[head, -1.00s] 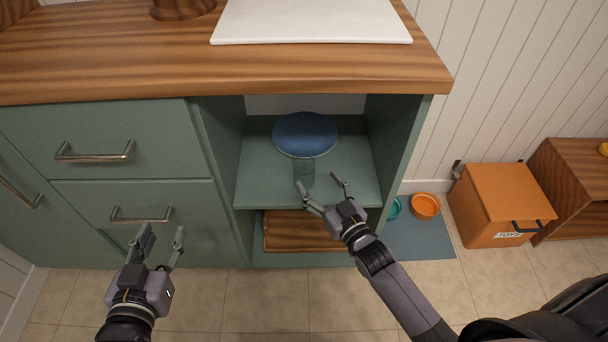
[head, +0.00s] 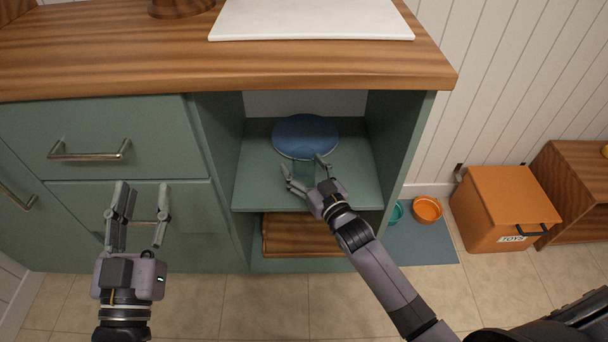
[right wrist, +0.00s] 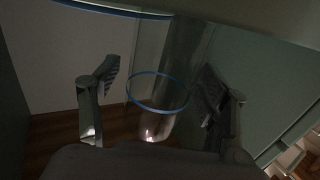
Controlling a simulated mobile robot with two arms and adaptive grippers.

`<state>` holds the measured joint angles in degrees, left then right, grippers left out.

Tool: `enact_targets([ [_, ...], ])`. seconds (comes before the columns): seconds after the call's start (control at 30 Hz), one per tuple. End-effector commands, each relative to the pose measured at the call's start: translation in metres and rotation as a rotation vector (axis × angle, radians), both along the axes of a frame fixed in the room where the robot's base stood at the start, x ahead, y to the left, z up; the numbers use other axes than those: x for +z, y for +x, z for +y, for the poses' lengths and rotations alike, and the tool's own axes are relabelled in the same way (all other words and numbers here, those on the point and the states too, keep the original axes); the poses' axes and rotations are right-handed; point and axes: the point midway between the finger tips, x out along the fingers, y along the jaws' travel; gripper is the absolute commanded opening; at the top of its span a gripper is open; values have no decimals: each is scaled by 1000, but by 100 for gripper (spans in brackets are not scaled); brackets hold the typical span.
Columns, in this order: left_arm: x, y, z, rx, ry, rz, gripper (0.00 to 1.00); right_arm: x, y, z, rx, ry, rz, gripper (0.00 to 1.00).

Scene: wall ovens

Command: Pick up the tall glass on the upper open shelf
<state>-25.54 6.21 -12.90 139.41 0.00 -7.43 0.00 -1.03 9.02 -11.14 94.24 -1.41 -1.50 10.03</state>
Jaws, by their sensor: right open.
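The tall glass (head: 303,171) is clear and stands on the upper open shelf (head: 258,185), partly behind my right gripper. In the right wrist view, a clear glass with a blue ring (right wrist: 158,108) shows between the two fingers. My right gripper (head: 305,170) is open, with one finger on each side of the glass. Contact with the glass cannot be made out. My left gripper (head: 141,195) is open and empty in front of the drawers. A blue round disc (head: 305,136) shows just above the glass in the head view; whether they touch is unclear.
The wooden countertop (head: 150,65) overhangs the shelf, and the cabinet's side panels bound the opening. A brown wooden board (head: 300,236) lies on the lower shelf. An orange toy box (head: 503,205) and bowls (head: 427,209) stand on the floor to the right.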

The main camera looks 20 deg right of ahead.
Motion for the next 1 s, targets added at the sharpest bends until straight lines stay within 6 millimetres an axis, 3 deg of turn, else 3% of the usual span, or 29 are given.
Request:
enact_targets([
  [0.13,0,0,0,0,0,1,40,0,0,0,0,1,0,69],
  [1.0,-1,0,0,1,1,4,40,0,0,0,0,1,0,11],
])
